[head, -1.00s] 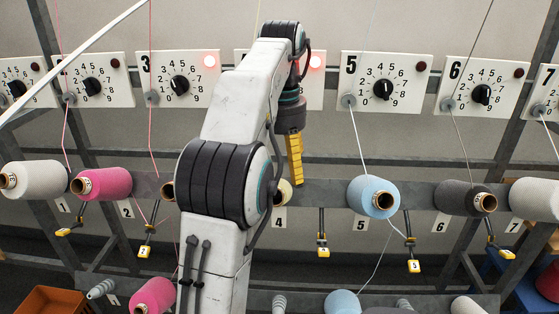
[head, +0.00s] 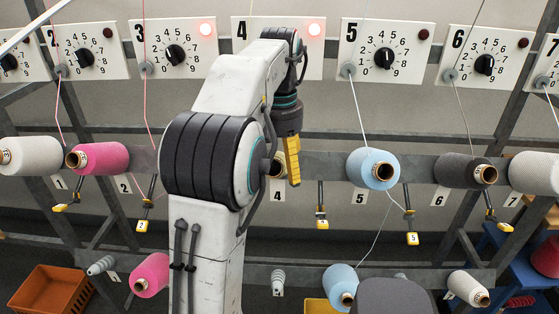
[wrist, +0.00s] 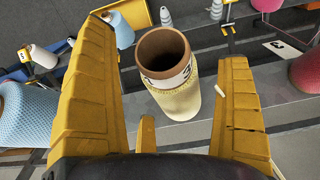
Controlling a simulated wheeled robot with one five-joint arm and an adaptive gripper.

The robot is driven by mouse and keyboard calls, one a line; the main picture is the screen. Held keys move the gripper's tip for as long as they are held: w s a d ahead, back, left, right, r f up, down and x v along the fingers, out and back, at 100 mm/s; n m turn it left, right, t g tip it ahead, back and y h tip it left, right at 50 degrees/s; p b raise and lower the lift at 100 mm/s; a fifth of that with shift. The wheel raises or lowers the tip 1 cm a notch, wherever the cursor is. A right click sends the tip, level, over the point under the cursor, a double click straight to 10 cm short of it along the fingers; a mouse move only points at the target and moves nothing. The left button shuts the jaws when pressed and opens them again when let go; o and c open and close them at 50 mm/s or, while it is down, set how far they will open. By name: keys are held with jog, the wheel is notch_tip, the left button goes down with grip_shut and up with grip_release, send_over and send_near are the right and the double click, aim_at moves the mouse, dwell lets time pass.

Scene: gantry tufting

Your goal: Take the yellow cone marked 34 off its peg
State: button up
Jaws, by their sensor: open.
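The yellow cone (wrist: 178,98) is pale yellow with a brown tube end and a white label band. A 3 shows on the band; its other digit is too cut off to read surely. In the wrist view the cone lies between the two yellow fingers of my gripper (wrist: 168,45), with gaps at both sides. My gripper is open and empty. In the head view the gripper (head: 292,160) points down in front of position 4. It hides most of the cone (head: 277,166), and the peg is hidden.
A blue cone (head: 373,168) hangs to the right and a pink cone (head: 98,158) to the left. Small yellow-tipped hooks (head: 322,222) hang below the rail. Red lamps glow on panel 3 (head: 173,48) and panel 4 (head: 258,38). An orange crate (head: 47,292) stands low left.

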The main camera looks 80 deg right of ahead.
jog(key=shift+c, duration=0.3)
jog(key=c, duration=1.5)
jog(key=shift+a+r, duration=0.1)
jog(key=shift+a+r, duration=0.3)
jog(key=shift+a, duration=0.05)
dwell(0.4)
jog(key=shift+s+a+r, duration=0.1)
jog(key=shift+a+r, duration=0.15)
jog(key=shift+a, duration=0.05)
jog(key=a+r+p, duration=0.1)
jog(key=a+r, duration=0.6)
jog(key=a, duration=0.3)
jog(key=shift+s+a+p, duration=0.2)
jog(key=shift+s+p, duration=0.15)
jog(key=shift+p, duration=0.05)
dwell(1.1)
jog(key=shift+r, duration=0.1)
